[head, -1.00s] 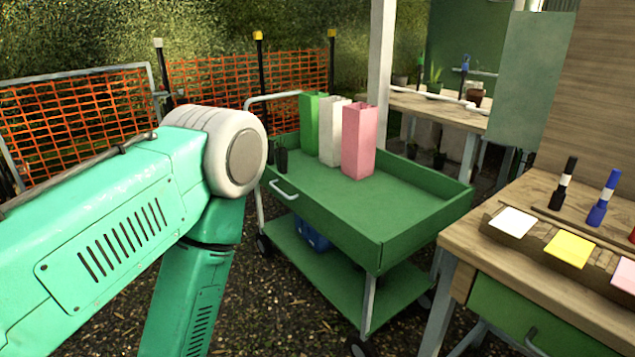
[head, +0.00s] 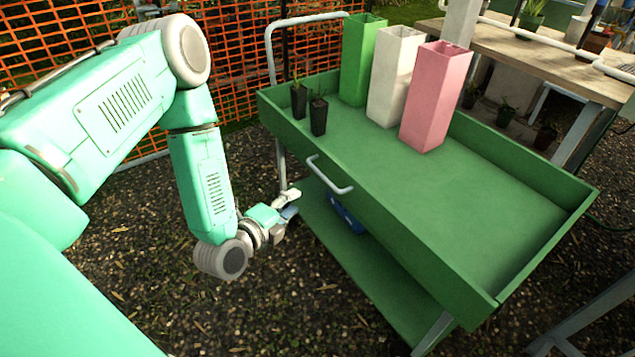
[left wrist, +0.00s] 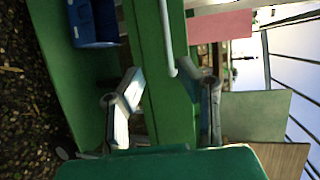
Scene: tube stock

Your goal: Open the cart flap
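The green cart (head: 480,210) has an upright front flap (head: 400,220) with a pale bar handle (head: 330,180). The flap stands closed along the tray's near side. In the left wrist view the flap (left wrist: 175,100) runs up the middle, and its handle (left wrist: 166,40) lies ahead of the fingers. My left gripper (head: 290,204) is beside the cart, lower and to the left of the handle. In the left wrist view its two fingers (left wrist: 172,80) are spread wide with nothing held, and the handle appears between them, apart from both. My right gripper is out of view.
Green (head: 360,60), white (head: 393,80) and pink (head: 435,95) tall containers and two small black pots (head: 318,115) stand in the tray. A blue crate (head: 345,215) sits on the lower shelf. An orange mesh fence (head: 240,60) is behind. A wooden bench (head: 560,65) stands back right.

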